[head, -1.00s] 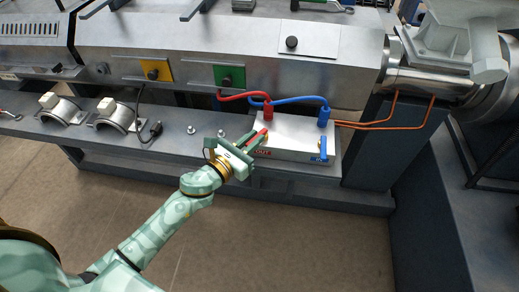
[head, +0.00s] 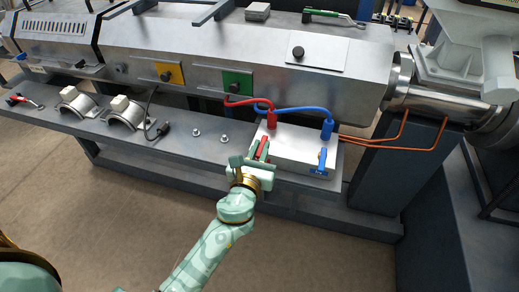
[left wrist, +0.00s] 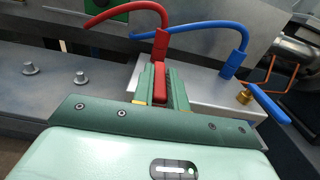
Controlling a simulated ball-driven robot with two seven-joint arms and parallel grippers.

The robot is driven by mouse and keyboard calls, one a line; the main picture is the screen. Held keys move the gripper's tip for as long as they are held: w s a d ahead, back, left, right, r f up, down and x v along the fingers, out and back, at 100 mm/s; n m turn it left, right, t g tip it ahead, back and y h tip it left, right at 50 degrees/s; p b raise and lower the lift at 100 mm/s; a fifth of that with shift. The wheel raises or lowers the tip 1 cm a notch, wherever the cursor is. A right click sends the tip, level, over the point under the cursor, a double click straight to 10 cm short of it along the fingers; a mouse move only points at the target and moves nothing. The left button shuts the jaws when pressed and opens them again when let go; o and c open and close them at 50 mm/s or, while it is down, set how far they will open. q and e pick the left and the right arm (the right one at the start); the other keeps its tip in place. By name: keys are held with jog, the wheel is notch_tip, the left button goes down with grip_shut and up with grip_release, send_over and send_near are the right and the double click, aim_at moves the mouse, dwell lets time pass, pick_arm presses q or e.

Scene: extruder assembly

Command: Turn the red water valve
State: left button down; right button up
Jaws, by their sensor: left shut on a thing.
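The red valve handle (left wrist: 160,88) stands between the fingers of my left gripper (left wrist: 162,90) in the left wrist view. My left gripper is shut on it, and the handle points away from the wrist, toward the red hose fitting. In the head view the left gripper (head: 259,152) reaches the left front of the silver water box (head: 292,150), and the red handle (head: 264,144) shows in part between its fingers. The valve's stem is hidden. My right gripper is not in view.
A blue valve handle (head: 322,159) is on the right of the box's front. A red hose (head: 240,101) and a blue hose (head: 300,109) rise behind it. Copper pipes (head: 385,143) run right. Two bolts (head: 224,139) and two clamp-like parts (head: 126,112) lie on the ledge leftward.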

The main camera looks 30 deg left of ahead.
pick_arm(q)
jog(key=shift+r, duration=0.1)
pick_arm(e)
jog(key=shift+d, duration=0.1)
pick_arm(q)
jog(key=c, duration=1.4)
grip_release()
jog(key=shift+w, duration=0.1)
jog(key=v, duration=1.6)
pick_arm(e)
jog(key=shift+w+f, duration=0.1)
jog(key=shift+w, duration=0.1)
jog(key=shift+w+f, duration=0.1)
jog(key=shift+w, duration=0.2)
